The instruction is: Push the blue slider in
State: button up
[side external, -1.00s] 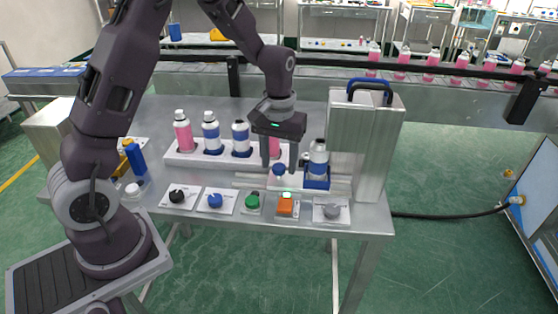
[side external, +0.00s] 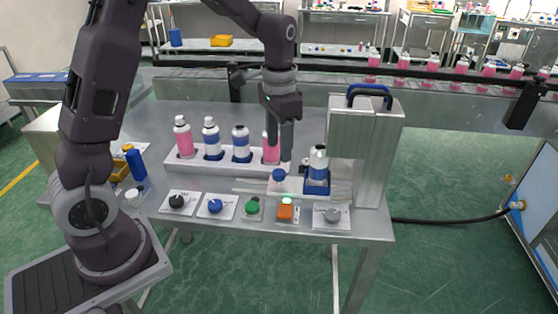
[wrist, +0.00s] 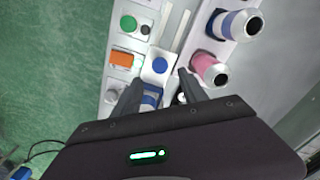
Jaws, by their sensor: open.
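The slider is a pale plate with a round blue knob (side external: 279,175) at its left end and a blue holder (side external: 317,188) at its right. A can with a blue band (side external: 318,162) stands upright in the holder, in front of the metal press housing. In the wrist view the blue knob (wrist: 160,65) lies just beyond the fingertips, and the holder (wrist: 150,96) is partly hidden by my gripper. My gripper (side external: 279,150) points down, open and empty, above and slightly behind the knob. I cannot tell whether a finger touches anything.
A white rack (side external: 221,164) with several pink and blue-banded cans stands close behind the gripper. The press housing (side external: 366,150) rises at the right. Knobs, a green button (side external: 252,207) and an orange switch (side external: 285,212) line the front edge.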

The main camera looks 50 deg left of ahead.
aim_at(280, 172)
jog(key=shift+f+m, duration=0.2)
jog(key=shift+m, duration=0.5)
notch_tip(280, 172, down, 7)
jog(key=shift+r, duration=0.15)
grip_shut()
dwell(0.8)
